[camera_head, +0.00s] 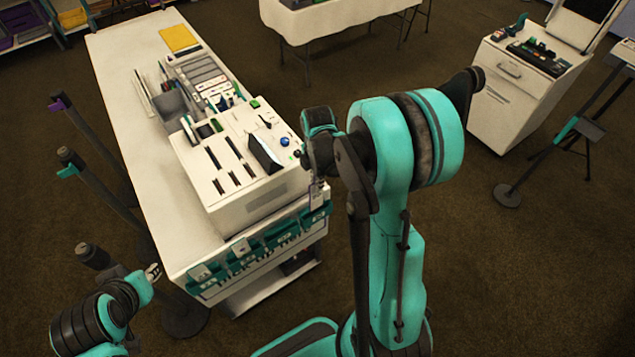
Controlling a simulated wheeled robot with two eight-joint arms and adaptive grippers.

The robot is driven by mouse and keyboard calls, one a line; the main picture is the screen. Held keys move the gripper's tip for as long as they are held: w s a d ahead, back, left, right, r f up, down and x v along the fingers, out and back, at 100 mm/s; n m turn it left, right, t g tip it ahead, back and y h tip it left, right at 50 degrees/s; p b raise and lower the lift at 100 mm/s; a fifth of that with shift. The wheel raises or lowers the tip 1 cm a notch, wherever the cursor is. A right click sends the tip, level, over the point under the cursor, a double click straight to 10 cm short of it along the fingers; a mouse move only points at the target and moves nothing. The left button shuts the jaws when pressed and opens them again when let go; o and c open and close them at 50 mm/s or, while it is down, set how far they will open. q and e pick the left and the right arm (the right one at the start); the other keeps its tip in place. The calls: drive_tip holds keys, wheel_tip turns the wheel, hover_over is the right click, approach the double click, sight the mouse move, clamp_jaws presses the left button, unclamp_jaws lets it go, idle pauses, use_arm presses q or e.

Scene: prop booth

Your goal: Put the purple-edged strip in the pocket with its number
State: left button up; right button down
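A row of teal pockets (262,262) with pale labels hangs along the near end of the long white table (140,130). Their numbers are too small to read. My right gripper (318,181) points down above the right end of the row. A small pale strip (317,196) with a purplish tint hangs below it, and the gripper seems shut on it. The strip is close to the rightmost pocket; I cannot tell whether they touch. My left gripper (153,272) is at the lower left, away from the pockets; its opening cannot be made out.
A white slotted box (245,185) stands on the table just behind the pockets. Trays and a yellow pad (179,39) lie farther back. Dark posts (95,170) stand along the table's left side. A white cabinet (510,90) is at the right. Open carpet lies between.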

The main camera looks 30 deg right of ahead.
sight(318, 196)
drive_tip(key=shift+f+b, duration=0.3)
drive_tip(key=shift+f, duration=0.05)
drive_tip(key=shift+f+b, duration=2.85)
drive_tip(key=shift+f, duration=0.25)
drive_tip(key=c, duration=1.6)
unclamp_jaws()
drive_tip(key=shift+c, duration=0.2)
wheel_tip(318, 196, up, 12)
